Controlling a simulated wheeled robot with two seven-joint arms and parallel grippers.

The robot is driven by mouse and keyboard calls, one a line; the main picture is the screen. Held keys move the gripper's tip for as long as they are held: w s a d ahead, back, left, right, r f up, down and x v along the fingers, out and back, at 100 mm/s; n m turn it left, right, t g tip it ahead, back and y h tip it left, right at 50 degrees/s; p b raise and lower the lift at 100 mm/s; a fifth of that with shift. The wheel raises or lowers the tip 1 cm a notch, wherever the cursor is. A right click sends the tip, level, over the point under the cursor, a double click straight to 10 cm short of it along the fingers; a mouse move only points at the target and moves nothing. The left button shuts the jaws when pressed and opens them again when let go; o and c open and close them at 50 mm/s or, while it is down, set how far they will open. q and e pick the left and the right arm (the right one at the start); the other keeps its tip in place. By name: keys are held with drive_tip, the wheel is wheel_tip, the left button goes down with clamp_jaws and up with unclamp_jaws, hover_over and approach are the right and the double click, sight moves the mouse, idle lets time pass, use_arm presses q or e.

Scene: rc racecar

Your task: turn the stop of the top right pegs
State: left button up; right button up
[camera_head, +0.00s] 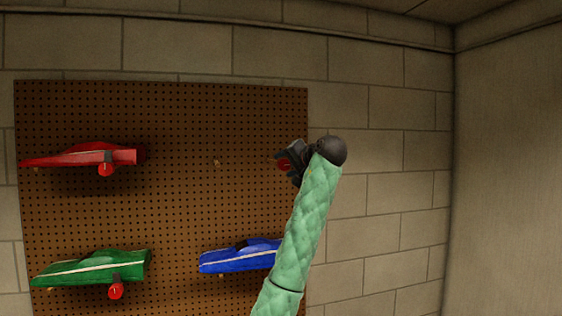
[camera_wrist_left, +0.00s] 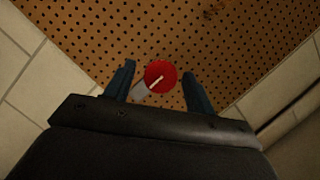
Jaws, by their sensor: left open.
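The top right pegs on the brown pegboard (camera_head: 180,120) hold no car. Their red round stop (camera_head: 284,164) shows just left of my left gripper (camera_head: 291,160). In the left wrist view the red stop (camera_wrist_left: 160,75) has a pale slanted bar across its face and a grey stub at its lower left. My left gripper (camera_wrist_left: 160,85) is open, with one finger on each side of the stop. I cannot tell whether either finger touches it. A small peg (camera_head: 216,162) sticks out further left on the board. My right gripper is not in view.
A red car (camera_head: 90,156) hangs at upper left, a green car (camera_head: 95,267) at lower left and a blue car (camera_head: 238,257) at lower right, partly behind my left arm. Red stops (camera_head: 105,169) (camera_head: 116,291) show below the red and green cars. Block wall (camera_head: 400,190) surrounds the board.

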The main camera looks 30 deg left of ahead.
sight(286, 165)
use_arm(q)
drive_tip(key=shift+p+x, duration=0.7)
drive_tip(key=shift+x, duration=1)
drive_tip(key=c, duration=1)
